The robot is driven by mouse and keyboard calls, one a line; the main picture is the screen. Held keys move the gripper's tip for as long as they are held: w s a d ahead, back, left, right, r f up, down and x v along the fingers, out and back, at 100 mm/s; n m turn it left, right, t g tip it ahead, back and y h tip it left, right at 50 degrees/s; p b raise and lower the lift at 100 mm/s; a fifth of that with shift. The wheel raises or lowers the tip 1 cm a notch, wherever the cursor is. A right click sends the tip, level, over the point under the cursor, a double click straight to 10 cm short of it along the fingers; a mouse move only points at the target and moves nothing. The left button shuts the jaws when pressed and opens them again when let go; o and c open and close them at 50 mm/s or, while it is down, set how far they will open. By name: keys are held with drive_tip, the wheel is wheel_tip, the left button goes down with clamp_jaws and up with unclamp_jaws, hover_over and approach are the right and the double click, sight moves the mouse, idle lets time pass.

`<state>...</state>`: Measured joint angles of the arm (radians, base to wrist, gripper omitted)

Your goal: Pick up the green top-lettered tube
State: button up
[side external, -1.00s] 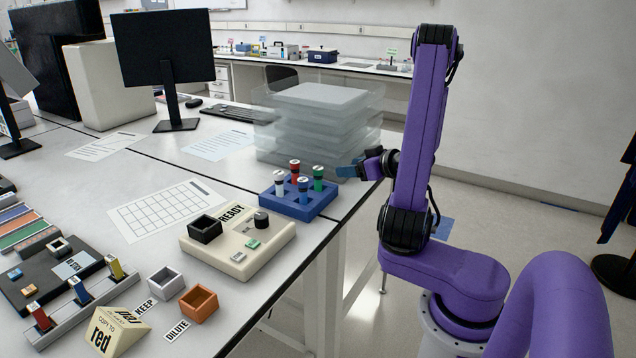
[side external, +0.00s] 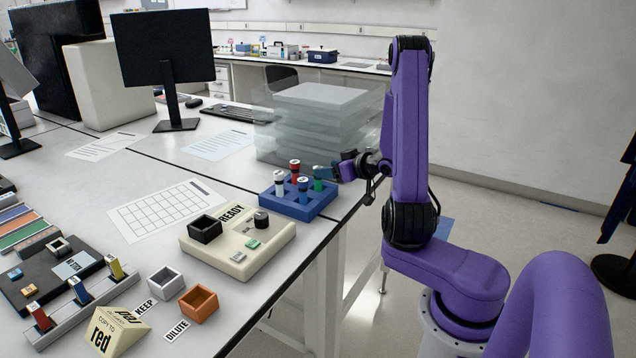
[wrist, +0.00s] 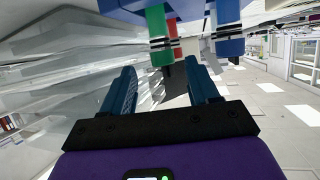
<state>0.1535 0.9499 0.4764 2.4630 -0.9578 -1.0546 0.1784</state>
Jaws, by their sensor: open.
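The green tube (side external: 318,185) stands upright in the blue rack (side external: 295,208), at its right corner nearest my arm. My gripper (side external: 326,173) is open at the height of the tube's upper part, reaching in from the right. In the wrist view the picture is inverted. There the green tube (wrist: 160,50) hangs from the rack (wrist: 190,8), just beyond and roughly between my open blue fingers (wrist: 163,78). The fingers appear empty; whether they touch the tube cannot be told. The lettering on its top is not legible.
White (side external: 279,185), red (side external: 295,170) and blue (side external: 303,185) tubes share the rack. Stacked clear trays (side external: 310,125) stand close behind it. The beige READY device (side external: 238,242) is in front. The table edge runs along the rack's right side.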

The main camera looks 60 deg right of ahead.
sight(318, 182)
drive_tip(key=shift+x, duration=2.55)
drive_tip(key=shift+a, duration=0.2)
drive_tip(key=c, duration=1)
